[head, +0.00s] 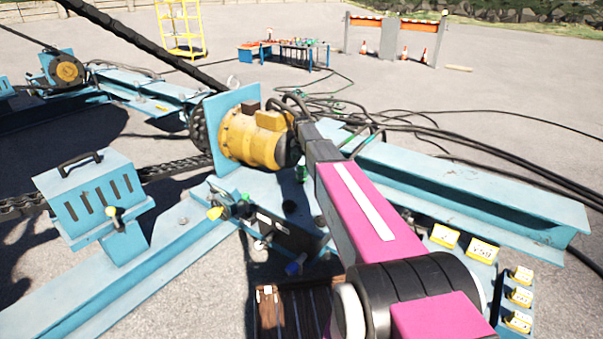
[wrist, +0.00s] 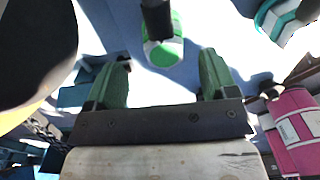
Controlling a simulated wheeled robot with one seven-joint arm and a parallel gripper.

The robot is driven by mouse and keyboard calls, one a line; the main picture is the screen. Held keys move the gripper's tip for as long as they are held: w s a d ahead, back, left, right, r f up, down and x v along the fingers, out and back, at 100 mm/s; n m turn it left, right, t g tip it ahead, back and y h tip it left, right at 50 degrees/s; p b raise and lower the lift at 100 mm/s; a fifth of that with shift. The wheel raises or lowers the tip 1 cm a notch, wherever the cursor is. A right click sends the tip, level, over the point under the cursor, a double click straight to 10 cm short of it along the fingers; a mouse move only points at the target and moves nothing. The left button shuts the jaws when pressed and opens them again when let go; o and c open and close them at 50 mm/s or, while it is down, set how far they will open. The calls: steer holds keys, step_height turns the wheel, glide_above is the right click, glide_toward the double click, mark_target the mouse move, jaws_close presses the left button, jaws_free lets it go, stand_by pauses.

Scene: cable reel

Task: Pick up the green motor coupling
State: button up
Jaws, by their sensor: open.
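The green motor coupling (wrist: 166,56) shows in the wrist view as a round green piece with a pale band, on the end of a dark shaft or post. My gripper (wrist: 164,68) has its two green fingers spread apart. The coupling lies at about the level of the fingertips, in line with the gap between them, with clear space on both sides. I see no contact. In the head view, a small green piece (head: 302,173) shows below the yellow motor (head: 262,138); I cannot tell whether it is the coupling. My arm hides most of my gripper there.
The motor sits on a blue plate (head: 224,105) above the blue frame. A blue handled box (head: 95,195) stands to the left. Blue beams (head: 470,195) and loose black cables (head: 510,118) lie to the right. A magenta part (wrist: 295,130) is near my gripper's right side.

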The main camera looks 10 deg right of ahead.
mark_target(302, 168)
steer(key=shift+s+a+f, duration=0.1)
steer(key=shift+s+f, duration=0.1)
steer(key=shift+f, duration=1.55)
steer(key=shift+s+a+f, duration=0.1)
steer(key=shift+s+f, duration=0.05)
steer(key=shift+f, duration=1.55)
steer(key=c, duration=1.1)
